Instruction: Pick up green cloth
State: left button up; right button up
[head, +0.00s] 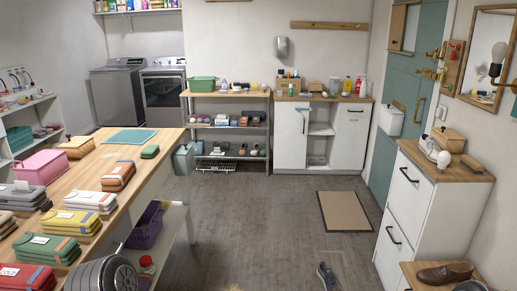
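Several green items lie on the long wooden table (128,163) at the left of the head view. A folded dark green cloth bundle (36,252) with a pale label lies near the table's front left. A flat teal sheet (130,136) lies at the far end. I cannot tell which of these is the task's green cloth. Neither of my grippers shows.
Other folded bundles, among them a red one (27,277) and a yellow one (71,223), crowd the table. A pink bin (42,167) stands behind them. A purple basket (146,227) sits on the lower shelf. A shoe (328,277) lies on the otherwise open floor.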

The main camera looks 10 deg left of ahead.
aim_at(150, 151)
jog(key=i+l+u, duration=0.1)
jog(key=i+u, duration=0.35)
jog(key=i, duration=1.9)
jog(key=i+j+z, duration=0.1)
jog(key=i, duration=0.2)
jog(key=i+j, duration=0.1)
jog(key=i, duration=0.15)
jog(key=z, duration=0.05)
